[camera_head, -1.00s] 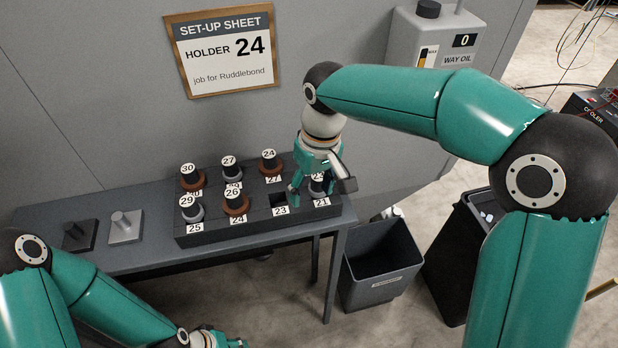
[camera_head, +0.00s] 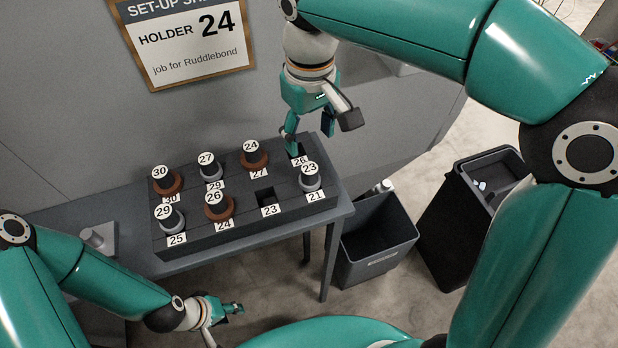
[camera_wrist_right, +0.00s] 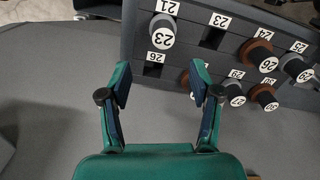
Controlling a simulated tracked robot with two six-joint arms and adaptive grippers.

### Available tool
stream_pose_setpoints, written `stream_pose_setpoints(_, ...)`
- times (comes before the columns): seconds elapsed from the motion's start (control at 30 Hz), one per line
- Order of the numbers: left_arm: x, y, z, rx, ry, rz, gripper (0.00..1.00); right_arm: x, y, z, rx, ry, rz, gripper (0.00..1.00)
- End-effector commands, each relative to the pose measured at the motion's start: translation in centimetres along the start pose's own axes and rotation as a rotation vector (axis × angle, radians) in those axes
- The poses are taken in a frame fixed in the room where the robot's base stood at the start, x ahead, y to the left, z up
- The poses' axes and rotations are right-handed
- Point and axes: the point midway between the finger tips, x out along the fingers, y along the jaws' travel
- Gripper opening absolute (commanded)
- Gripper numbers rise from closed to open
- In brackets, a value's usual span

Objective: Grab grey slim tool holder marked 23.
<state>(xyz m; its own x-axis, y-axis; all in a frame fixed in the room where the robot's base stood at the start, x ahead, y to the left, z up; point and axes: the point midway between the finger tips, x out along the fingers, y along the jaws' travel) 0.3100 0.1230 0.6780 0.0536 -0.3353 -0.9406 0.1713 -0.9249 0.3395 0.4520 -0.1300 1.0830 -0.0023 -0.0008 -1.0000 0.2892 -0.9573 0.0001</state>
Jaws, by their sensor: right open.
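The grey slim tool holder marked 23 (camera_head: 309,177) stands upright in the rack (camera_head: 190,238) at the slot labelled 21, at the right end of the front row. It also shows in the right wrist view (camera_wrist_right: 162,32), beyond the fingertips. My right gripper (camera_head: 311,130) is open and empty, above and behind the holder near the empty slot labelled 26; it does not touch the holder. It also shows in the right wrist view (camera_wrist_right: 160,86) with fingers spread. My left gripper (camera_head: 222,322) is low in front of the bench, its fingers apart and empty.
Other grey and brown holders stand nearby, including brown 26 (camera_head: 218,207) and brown 24 (camera_head: 254,156). The slot labelled 23 (camera_head: 265,197) is empty. A dark bin (camera_head: 378,245) stands right of the bench. The wall with the set-up sheet (camera_head: 190,42) is behind.

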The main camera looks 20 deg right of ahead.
Motion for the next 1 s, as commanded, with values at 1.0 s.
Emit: stream_pose_setpoints(1.0, -0.2, 0.1, 0.0, 0.0, 0.001, 0.0, 0.4, 9.6, -0.6, 0.3, -0.005, 0.001, 0.0, 0.63)
